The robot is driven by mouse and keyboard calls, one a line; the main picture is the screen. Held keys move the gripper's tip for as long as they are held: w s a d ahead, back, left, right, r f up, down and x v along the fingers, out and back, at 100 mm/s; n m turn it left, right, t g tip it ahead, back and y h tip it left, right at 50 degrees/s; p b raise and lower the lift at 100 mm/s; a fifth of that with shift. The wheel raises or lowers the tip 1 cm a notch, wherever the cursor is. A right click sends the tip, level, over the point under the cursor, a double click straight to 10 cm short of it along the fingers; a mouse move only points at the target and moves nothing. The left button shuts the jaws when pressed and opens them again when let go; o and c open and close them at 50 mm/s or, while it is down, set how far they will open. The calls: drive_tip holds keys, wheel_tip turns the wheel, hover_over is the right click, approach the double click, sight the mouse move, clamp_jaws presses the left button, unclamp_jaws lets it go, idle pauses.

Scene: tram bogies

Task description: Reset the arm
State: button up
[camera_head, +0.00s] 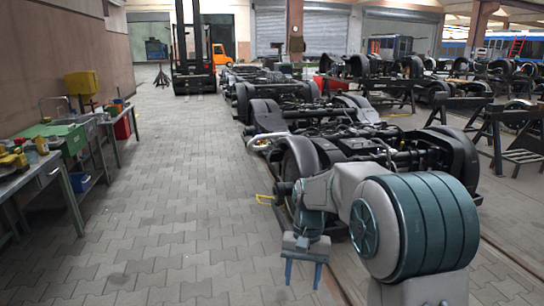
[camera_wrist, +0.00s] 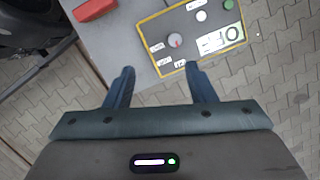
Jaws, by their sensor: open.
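My gripper (camera_head: 303,274) hangs at the lower middle of the head view, pointing down with its two fingers apart. The thick teal and grey links of my arm fill the lower right. In the wrist view my gripper (camera_wrist: 160,72) shows two blue fingers spread apart with nothing between them.
In the wrist view the box sits on a grey surface (camera_wrist: 115,45) beside a red block (camera_wrist: 93,9). In the head view a row of bogies (camera_head: 385,150) stands behind my arm. Workbenches (camera_head: 60,165) line the left and a forklift (camera_head: 193,60) stands far back. The paved aisle is clear.

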drive_tip(key=s+d+r+n+t+p, duration=0.1)
drive_tip(key=s+d+r+t+p, duration=0.1)
drive_tip(key=s+r, duration=0.3)
drive_tip(key=s+d+r+t+p, duration=0.3)
drive_tip(key=s+d+r, duration=0.2)
drive_tip(key=s, duration=0.9)
drive_tip(key=shift+s+d+r+n+h+p, duration=0.25)
drive_tip(key=shift+s+r+n+h+p, duration=0.05)
drive_tip(key=shift+r+n+h, duration=0.1)
